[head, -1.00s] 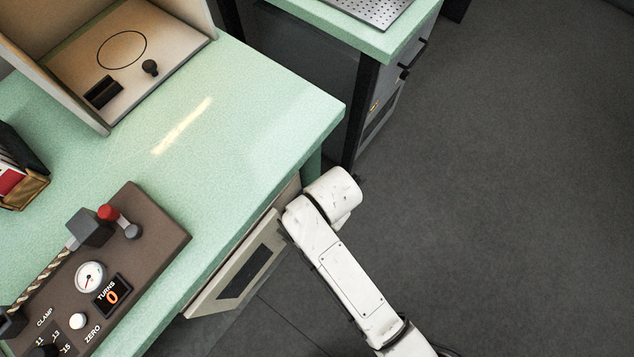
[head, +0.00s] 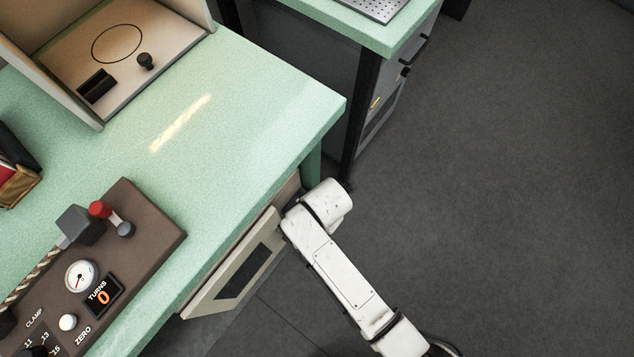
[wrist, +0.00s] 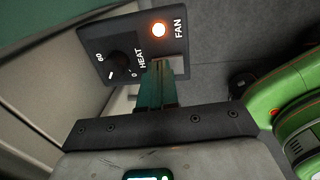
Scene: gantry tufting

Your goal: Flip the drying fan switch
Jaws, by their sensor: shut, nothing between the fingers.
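In the wrist view, a dark control panel (wrist: 128,38) carries a round HEAT knob (wrist: 121,66) and an orange-white lit FAN lamp (wrist: 159,30). My gripper (wrist: 161,66) is shut, with its teal fingers pointing at the panel's lower edge near the FAN side. A pale part shows beside the fingertips; I cannot tell if it is the fan switch. The fingers hide part of the panel there, and contact cannot be judged. In the head view my white arm reaches beside the bench; the gripper and panel are hidden there.
The green bench (head: 235,110) carries a brown console (head: 150,215) with a lever and gauge, and an open-fronted box (head: 150,85). A pale door (head: 225,280) with a dark window is below its edge. A green machine part (wrist: 285,120) is close at the wrist view's right.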

